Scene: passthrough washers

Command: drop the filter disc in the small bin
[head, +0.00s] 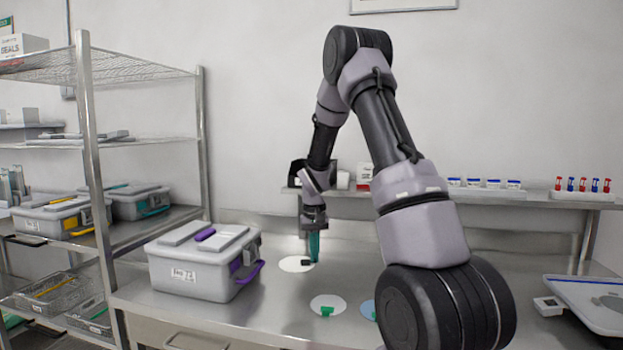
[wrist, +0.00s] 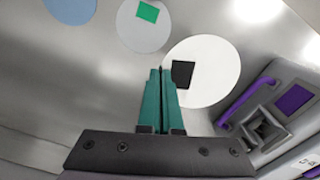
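Several flat discs lie on the steel bench. A white disc with a black tab (head: 292,263) also shows in the wrist view (wrist: 212,80). A paler grey-white disc with a green tab (head: 327,301) lies nearer the front and shows in the wrist view (wrist: 140,32). A blue disc (head: 367,308) is partly hidden by my arm. I cannot tell which is the filter disc. My gripper (head: 314,258) points down beside the black tab, its teal fingers (wrist: 161,72) close together with nothing visible between them. I cannot make out a small bin.
A grey lidded box with purple latches (head: 190,275) stands left of the discs, close to my gripper. A wire shelf rack (head: 88,150) with boxes and baskets is further left. A back ledge (head: 540,197) holds small vials. A grey tray (head: 600,300) lies at the right.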

